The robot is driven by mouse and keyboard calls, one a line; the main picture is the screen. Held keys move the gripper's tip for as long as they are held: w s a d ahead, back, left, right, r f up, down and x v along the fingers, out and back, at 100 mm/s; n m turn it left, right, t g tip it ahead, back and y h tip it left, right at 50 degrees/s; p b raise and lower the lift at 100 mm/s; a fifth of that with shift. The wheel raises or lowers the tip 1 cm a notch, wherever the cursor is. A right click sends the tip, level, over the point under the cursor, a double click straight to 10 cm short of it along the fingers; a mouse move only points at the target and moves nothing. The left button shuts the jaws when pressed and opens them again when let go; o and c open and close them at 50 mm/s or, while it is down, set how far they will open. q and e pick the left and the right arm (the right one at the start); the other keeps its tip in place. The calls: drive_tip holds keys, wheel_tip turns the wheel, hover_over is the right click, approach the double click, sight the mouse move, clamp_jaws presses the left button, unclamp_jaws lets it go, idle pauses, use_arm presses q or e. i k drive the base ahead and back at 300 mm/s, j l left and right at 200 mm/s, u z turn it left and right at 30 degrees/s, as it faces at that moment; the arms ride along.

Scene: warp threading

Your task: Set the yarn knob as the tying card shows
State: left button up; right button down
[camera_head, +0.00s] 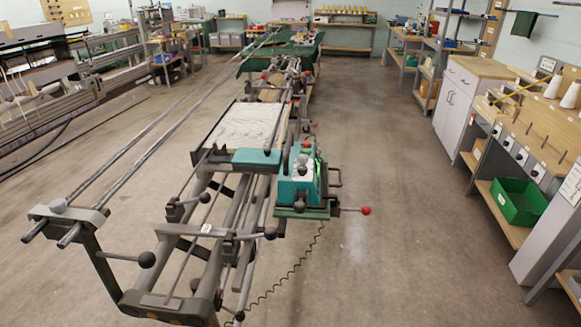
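A teal and dark-grey machine head (297,190) sits on the right side of a long grey frame (227,225) in the middle of the floor. Small dark and light parts, perhaps knobs, show on its top, too small to tell which is the yarn knob. A rod with a red ball end (365,210) sticks out to its right. Several dark round dials on white plates (509,143) line the front of the bench at right. A white sheet (571,186) at the right edge may be a card; I cannot read it. Neither of my grippers is in view.
The right bench (545,125) carries white cones (570,95) and upright pegs; a green bin (518,201) is on its lower shelf. A coiled cable (290,275) hangs to the floor. Open floor (400,240) lies between machine and bench.

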sight(303, 169)
drive_tip(key=z, duration=3.1)
drive_tip(key=u, duration=1.65)
drive_tip(key=i+j+u, duration=0.1)
drive_tip(key=i+u, duration=0.55)
drive_tip(key=i, duration=0.15)
